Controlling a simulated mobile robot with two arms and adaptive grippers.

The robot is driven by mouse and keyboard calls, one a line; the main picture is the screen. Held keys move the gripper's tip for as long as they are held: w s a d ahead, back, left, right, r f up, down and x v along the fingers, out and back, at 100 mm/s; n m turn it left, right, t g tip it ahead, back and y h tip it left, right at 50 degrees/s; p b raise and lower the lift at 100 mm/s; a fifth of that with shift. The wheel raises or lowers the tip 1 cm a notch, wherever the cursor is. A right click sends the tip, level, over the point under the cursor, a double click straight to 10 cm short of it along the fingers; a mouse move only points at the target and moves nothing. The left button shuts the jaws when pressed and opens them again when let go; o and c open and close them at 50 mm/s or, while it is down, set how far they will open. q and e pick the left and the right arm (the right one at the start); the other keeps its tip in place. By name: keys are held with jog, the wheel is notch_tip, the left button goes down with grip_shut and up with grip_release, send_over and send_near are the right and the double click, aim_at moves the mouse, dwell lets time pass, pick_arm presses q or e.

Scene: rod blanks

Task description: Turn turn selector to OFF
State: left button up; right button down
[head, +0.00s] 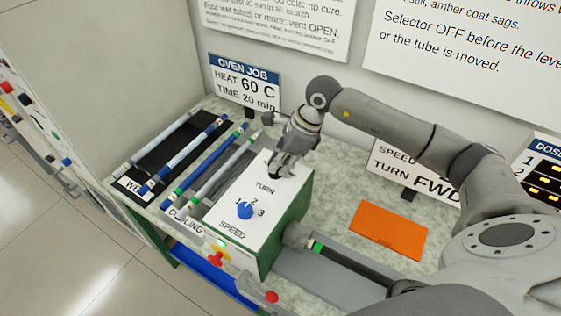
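The white-topped control box (233,203) stands on the bench, with green sides and the words TURN and SPEED on top. The blue speed knob (245,210), with numbers around it, shows near the front. The turn selector is not visible; my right gripper covers the area beyond the word TURN. My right gripper (279,170) points down at the far end of the box top. Its fingertips are small and dark here, and I cannot tell whether they are shut on the selector or only close to it. My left gripper is not in view.
Several banded rods (188,150) lie on racks left of the box. A dark rod (353,267) extends from the grey chuck (296,236) on the box's right side. An orange mat (388,231) lies right. Upright signs, including OVEN JOB (243,82), stand behind.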

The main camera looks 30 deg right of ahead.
jog(key=shift+w+f+b, duration=0.1)
jog(key=shift+b, duration=0.4)
jog(key=n+g+b, duration=0.1)
jog(key=n+b, duration=0.3)
jog(key=b, duration=0.1)
jog(key=n+g+b, duration=0.1)
jog(key=n+b, duration=0.1)
jog(key=shift+w+n+g+y+b, duration=0.3)
jog(key=shift+w+b, duration=0.05)
jog(key=shift+b, duration=0.05)
jog(key=n+b, duration=0.2)
jog(key=shift+w+n+g, duration=0.15)
jog(key=shift+n+g, duration=0.15)
jog(key=shift+g, duration=0.1)
jog(key=shift+w+n+g+b, duration=0.1)
jog(key=shift+n+g+b, duration=0.4)
jog(key=shift+n+b, duration=0.5)
jog(key=shift+n, duration=0.4)
jog(key=shift+r, duration=0.2)
jog(key=c, duration=1.5)
grip_release()
jog(key=shift+f, duration=0.1)
